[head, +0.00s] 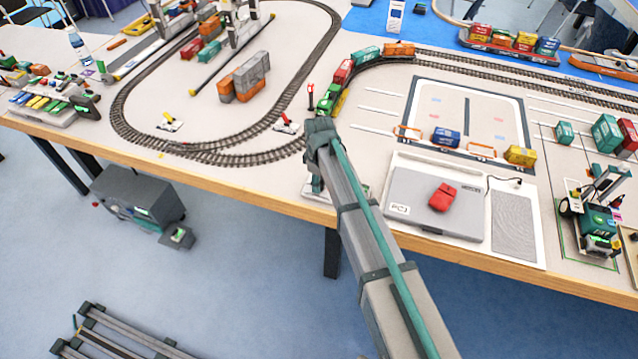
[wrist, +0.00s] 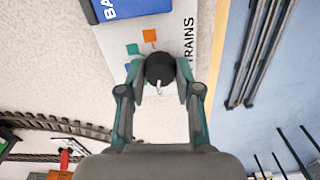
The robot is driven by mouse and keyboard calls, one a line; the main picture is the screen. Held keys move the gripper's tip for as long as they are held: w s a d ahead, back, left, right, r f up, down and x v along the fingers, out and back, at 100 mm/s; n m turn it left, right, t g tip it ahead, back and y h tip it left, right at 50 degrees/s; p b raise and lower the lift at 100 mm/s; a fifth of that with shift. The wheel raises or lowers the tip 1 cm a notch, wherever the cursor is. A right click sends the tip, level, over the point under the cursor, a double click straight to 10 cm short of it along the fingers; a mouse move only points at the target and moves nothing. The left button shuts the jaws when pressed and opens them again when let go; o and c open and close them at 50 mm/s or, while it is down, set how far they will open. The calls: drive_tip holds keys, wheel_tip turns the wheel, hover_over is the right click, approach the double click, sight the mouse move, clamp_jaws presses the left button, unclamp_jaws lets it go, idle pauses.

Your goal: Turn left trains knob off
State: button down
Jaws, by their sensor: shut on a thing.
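The black round trains knob (wrist: 160,68) shows in the wrist view on a white panel (wrist: 203,30) printed "TRAINS". A small white mark on the knob points toward the bottom of that picture. My gripper (wrist: 160,78) is shut on the knob, one finger on each side. In the head view, the end of my arm covers the knob; only a bit of the white panel (head: 316,192) shows at the table's front edge.
The track loop (head: 235,158) with signal levers (head: 286,124) lies left and behind. A green train engine (head: 336,98) stands on the track just behind my gripper.

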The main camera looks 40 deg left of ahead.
drive_tip(key=shift+n, duration=0.5)
drive_tip(key=c, duration=0.8)
unclamp_jaws()
wheel_tip(320, 180, up, 12)
